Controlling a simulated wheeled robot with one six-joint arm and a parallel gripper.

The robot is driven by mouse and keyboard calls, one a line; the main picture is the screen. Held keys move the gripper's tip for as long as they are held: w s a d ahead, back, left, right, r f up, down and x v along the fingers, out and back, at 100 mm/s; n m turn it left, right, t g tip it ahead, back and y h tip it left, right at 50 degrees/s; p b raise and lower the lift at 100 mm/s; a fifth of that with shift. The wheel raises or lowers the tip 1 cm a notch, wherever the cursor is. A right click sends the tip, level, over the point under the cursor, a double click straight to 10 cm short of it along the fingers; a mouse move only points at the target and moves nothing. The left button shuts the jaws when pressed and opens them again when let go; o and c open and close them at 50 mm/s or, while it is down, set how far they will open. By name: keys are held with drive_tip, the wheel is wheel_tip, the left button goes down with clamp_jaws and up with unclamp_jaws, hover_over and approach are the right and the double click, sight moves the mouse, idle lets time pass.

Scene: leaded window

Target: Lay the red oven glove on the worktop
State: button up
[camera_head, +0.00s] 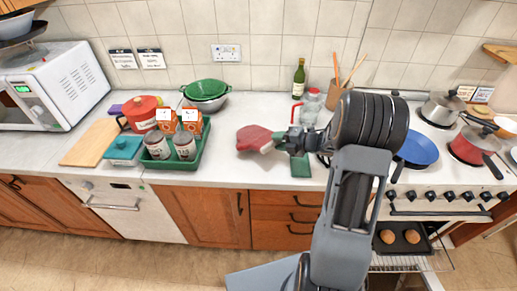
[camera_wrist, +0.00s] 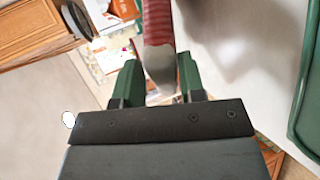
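The red oven glove (camera_head: 256,138) has a pale part at its lower right side and is over the front half of the white worktop (camera_head: 222,165) in the head view. My gripper (camera_head: 280,141) is at the glove's right end. In the wrist view the glove (camera_wrist: 157,35) runs between the two green fingers of my gripper (camera_wrist: 160,85), which are closed against its sides. I cannot tell whether the glove's underside touches the worktop. My arm hides part of the worktop to the right.
A green tray (camera_head: 173,163) with jars and orange-white boxes stands left of the glove. Behind are a green colander (camera_head: 205,87), a bottle (camera_head: 299,80) and a glass jar (camera_head: 310,108). The hob with a blue pan (camera_head: 417,148) is right. Worktop between tray and glove is clear.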

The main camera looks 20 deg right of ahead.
drive_tip(key=shift+o, duration=0.5)
drive_tip(key=p+v, duration=0.2)
drive_tip(key=v, duration=0.6)
wheel_tip(320, 180, up, 7)
drive_tip(key=s+d+p, duration=0.2)
drive_tip(key=p, duration=0.3)
